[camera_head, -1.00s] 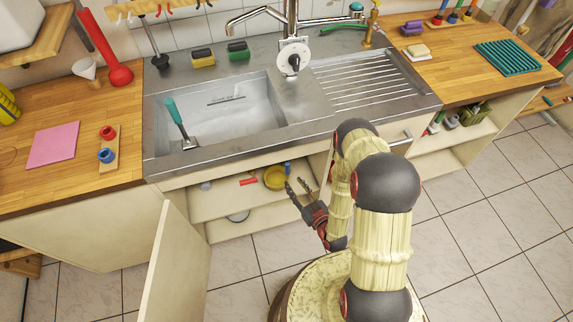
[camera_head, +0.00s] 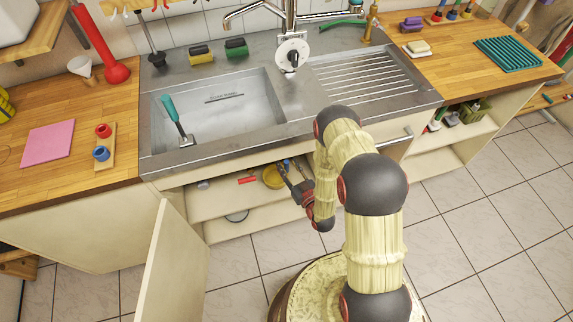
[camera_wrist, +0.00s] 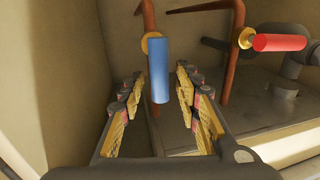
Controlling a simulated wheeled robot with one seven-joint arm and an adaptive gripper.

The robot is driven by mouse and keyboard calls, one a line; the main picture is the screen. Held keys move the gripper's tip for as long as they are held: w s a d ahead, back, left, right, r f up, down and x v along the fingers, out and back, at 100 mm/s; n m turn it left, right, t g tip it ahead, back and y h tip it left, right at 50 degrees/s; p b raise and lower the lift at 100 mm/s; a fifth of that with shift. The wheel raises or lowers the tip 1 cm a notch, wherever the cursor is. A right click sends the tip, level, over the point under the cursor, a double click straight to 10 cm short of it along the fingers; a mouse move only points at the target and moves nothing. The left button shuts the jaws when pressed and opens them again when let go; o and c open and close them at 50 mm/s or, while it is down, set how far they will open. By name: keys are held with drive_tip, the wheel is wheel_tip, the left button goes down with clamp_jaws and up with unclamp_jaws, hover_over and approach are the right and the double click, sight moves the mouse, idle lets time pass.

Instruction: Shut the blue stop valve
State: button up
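The blue stop valve has a blue bar handle (camera_wrist: 159,70) on a brass stem (camera_wrist: 152,43) at a copper pipe (camera_wrist: 149,15). In the wrist view the handle runs up and down, roughly in line with its pipe. My gripper (camera_wrist: 158,82) is open, with one finger on each side of the handle and visible gaps to both. In the head view my gripper (camera_head: 289,168) is at the front of the open cabinet under the sink; the blue handle is hard to make out there.
A red bar handle (camera_wrist: 280,42) sits to the right, crosswise to its copper pipe (camera_wrist: 233,50). Grey drain pipes (camera_wrist: 290,70) stand behind it. A yellow bowl (camera_head: 273,177) is in the cabinet. The open cabinet door (camera_head: 178,262) stands at the left.

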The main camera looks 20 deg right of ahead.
drive_tip(key=c, duration=0.8)
clamp_jaws()
